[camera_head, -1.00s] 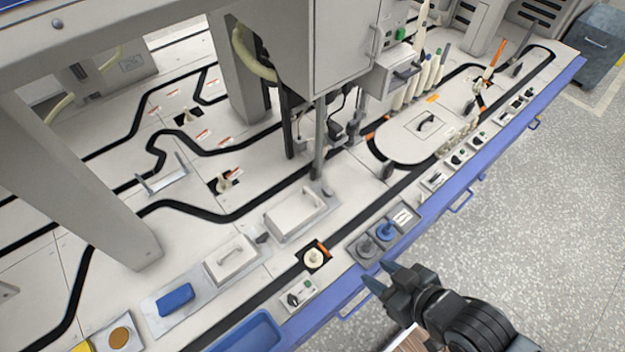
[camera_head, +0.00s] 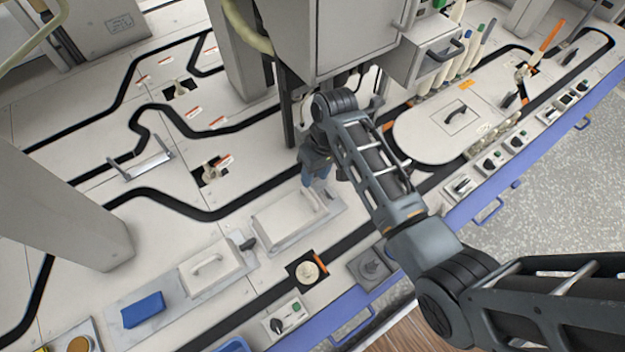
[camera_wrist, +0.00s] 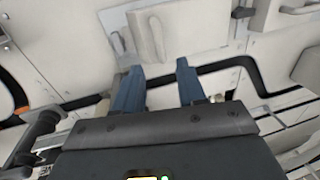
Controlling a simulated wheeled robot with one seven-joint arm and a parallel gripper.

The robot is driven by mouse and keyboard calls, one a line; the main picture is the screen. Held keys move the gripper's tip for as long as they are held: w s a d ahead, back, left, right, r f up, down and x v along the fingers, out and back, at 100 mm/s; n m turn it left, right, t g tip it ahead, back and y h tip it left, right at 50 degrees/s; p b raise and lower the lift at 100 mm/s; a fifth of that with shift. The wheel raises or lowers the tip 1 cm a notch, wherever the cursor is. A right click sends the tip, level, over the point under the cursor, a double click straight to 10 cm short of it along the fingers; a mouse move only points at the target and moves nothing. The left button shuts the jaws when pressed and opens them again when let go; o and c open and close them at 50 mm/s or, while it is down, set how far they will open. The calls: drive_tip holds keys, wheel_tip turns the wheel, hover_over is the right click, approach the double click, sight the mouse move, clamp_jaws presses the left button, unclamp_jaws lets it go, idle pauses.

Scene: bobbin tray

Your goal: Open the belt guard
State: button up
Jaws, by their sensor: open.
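A pale box-like cover, which looks like the belt guard (camera_head: 285,222), lies low and closed on a grey plate at the middle of the bench. In the wrist view the cover (camera_wrist: 192,28) is at the top, with a raised pale handle (camera_wrist: 153,38) at its near end. My gripper (camera_head: 317,178) is above the right end of the cover, partly hidden by my arm. In the wrist view my gripper (camera_wrist: 156,75) has its two blue fingers apart and empty. The handle appears just beyond the fingertips, and I see no contact.
A second pale cover with a handle (camera_head: 208,268) and a blue block (camera_head: 144,310) lie to the left. A grey cabinet (camera_head: 350,35) and its post stand close behind my gripper. A round white knob (camera_head: 307,271) is in front. Black tracks cross the bench.

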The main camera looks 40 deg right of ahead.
sight(308, 193)
drive_tip(key=f+b, duration=0.1)
drive_tip(key=f, duration=0.1)
drive_tip(key=a+f, duration=0.1)
drive_tip(key=f, duration=0.2)
drive_tip(key=f+b, duration=0.1)
drive_tip(key=f, duration=0.1)
drive_tip(key=shift+w+a+f+b, duration=0.2)
drive_tip(key=shift+w+b, duration=0.05)
drive_tip(key=shift+b, duration=0.05)
drive_tip(key=shift+c, duration=0.5)
clamp_jaws()
